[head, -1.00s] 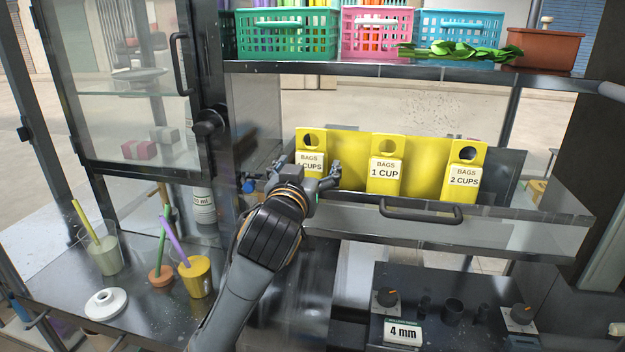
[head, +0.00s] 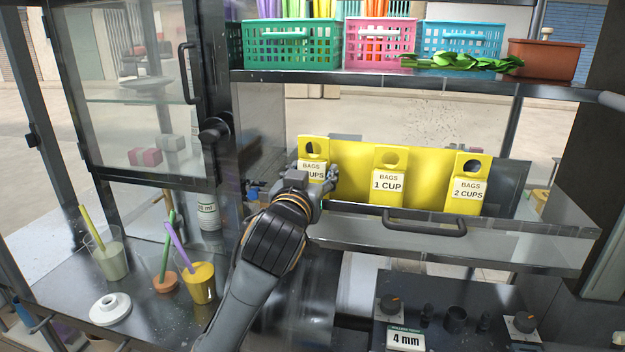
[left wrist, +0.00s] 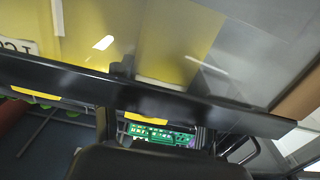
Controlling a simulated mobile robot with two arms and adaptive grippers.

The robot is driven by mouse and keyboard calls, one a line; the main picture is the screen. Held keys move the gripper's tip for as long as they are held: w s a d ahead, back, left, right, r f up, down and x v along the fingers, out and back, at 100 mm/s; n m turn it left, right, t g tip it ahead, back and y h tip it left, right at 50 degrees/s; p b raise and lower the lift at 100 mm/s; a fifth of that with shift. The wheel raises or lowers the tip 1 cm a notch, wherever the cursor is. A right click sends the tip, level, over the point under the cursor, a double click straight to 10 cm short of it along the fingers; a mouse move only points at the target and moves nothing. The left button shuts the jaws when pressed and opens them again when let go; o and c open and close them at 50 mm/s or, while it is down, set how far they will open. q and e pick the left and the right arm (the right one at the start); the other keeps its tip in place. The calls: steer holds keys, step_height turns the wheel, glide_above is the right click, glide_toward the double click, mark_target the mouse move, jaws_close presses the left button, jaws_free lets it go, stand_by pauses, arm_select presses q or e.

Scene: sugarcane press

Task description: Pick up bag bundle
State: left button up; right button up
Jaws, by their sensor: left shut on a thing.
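The left bag bundle (head: 314,146) is yellow with a round hole at its top and a white label, partly hidden, that reads "BAGS" and "CUPS". It stands upright at the left end of the yellow backing panel (head: 428,170). My left gripper (head: 324,181) is at its lower part, shut on it, and covers part of the label. The "1 CUP" bundle (head: 389,176) and the "2 CUPS" bundle (head: 468,184) stand to the right, apart from the gripper. The left wrist view shows the yellow panel (left wrist: 180,35) close up. My right gripper is not in view.
A metal tray with a dark handle (head: 424,226) runs in front of the bundles. A shelf with baskets (head: 292,45) is above. A glass-doored cabinet (head: 130,90) is at the left. Cups (head: 201,283) with coloured sticks stand on the lower left counter.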

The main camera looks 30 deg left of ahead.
arm_select(q)
step_height(320, 180, up, 18)
steer(key=shift+f+b, duration=0.25)
steer(key=shift+b, duration=0.15)
stand_by(0.8)
